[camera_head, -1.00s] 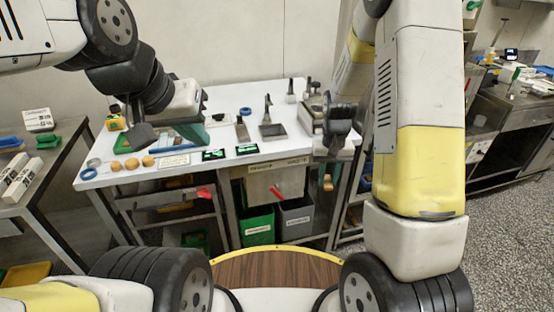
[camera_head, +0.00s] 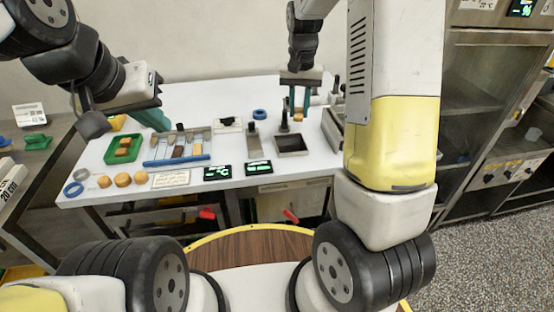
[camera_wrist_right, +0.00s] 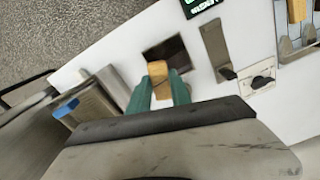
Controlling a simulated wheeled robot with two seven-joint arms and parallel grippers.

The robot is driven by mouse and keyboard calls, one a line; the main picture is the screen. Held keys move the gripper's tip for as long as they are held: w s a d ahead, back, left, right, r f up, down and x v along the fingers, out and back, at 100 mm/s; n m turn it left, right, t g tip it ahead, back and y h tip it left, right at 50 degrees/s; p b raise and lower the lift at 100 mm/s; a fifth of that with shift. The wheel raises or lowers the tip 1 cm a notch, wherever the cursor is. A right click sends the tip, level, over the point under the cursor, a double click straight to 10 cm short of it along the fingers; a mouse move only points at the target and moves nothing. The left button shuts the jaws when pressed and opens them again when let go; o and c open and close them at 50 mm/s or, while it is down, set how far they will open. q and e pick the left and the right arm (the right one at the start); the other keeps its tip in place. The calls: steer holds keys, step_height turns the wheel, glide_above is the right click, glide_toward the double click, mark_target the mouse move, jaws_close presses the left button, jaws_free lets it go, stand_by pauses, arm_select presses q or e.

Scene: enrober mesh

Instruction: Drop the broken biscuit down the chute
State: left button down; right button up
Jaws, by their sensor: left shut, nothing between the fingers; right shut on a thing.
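My right gripper (camera_head: 298,114) is shut on a tan piece of biscuit (camera_wrist_right: 158,72), held between teal fingers in the right wrist view. In the head view the biscuit (camera_head: 298,118) shows small between the fingertips, above the table. My left gripper (camera_head: 162,122) is shut and empty over the table's left part.
A green tray (camera_head: 112,154) holds biscuit pieces. A rack of tools (camera_head: 205,148) and two dark displays (camera_head: 217,173) stand mid-table. A metal box (camera_head: 333,130) is right of the opening.

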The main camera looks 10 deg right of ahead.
steer(key=shift+w+a, duration=0.1)
steer(key=shift+w, duration=0.1)
steer(key=shift+f, duration=2.9)
steer(key=o, duration=1.1)
steer(key=shift+c, duration=0.2)
step_height(320, 180, up, 7)
steer(key=shift+f, duration=0.1)
steer(key=shift+r, duration=0.55)
